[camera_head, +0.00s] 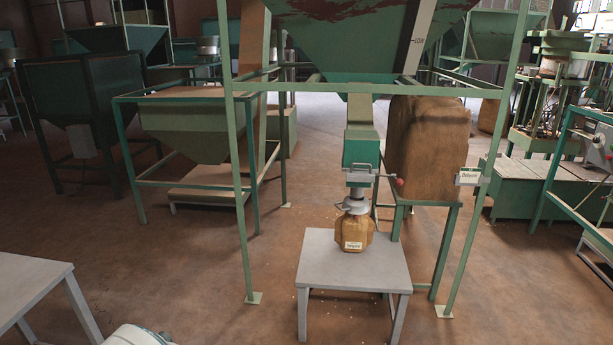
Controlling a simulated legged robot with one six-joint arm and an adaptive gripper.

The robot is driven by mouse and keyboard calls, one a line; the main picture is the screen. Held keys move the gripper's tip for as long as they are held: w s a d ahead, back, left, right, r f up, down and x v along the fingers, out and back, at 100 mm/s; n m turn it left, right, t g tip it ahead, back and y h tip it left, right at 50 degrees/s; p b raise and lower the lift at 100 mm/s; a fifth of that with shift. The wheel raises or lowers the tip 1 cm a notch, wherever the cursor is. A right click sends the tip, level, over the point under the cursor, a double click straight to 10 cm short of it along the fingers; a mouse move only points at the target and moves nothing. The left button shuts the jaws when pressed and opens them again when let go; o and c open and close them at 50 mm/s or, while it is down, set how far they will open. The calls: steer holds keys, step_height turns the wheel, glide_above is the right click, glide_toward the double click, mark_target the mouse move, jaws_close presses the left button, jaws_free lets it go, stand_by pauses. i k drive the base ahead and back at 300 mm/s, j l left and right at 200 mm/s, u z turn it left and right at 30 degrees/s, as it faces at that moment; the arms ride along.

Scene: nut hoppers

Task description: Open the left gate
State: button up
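A large green hopper (365,45) hangs in a green frame at the centre. Its chute leads down to a green spout box (361,154). A metal gate handle (366,176) crosses below the box and ends in a red knob (398,182) on the right. I cannot tell whether this gate is open or shut, or whether it is the left one. A brown container (355,230) with a white label and grey top stands upright under the spout on a grey table (325,268). My gripper is not in view.
A brown sack-like block (428,148) stands on a green stand right of the spout. Green frame posts (241,200) flank the table. Another grey table (30,285) is at lower left. More hoppers (85,95) stand behind. The floor (185,245) left of the frame is clear.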

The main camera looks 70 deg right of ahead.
mark_target(352, 175)
steer(key=z, duration=2.65)
steer(key=i+l, duration=0.1)
steer(key=i, duration=0.45)
steer(key=i+u, duration=0.1)
steer(key=i, duration=0.45)
steer(key=i+l, duration=0.2)
steer(key=i, duration=0.35)
steer(key=i+l, duration=0.1)
steer(key=i, duration=0.45)
steer(key=j+u, duration=0.05)
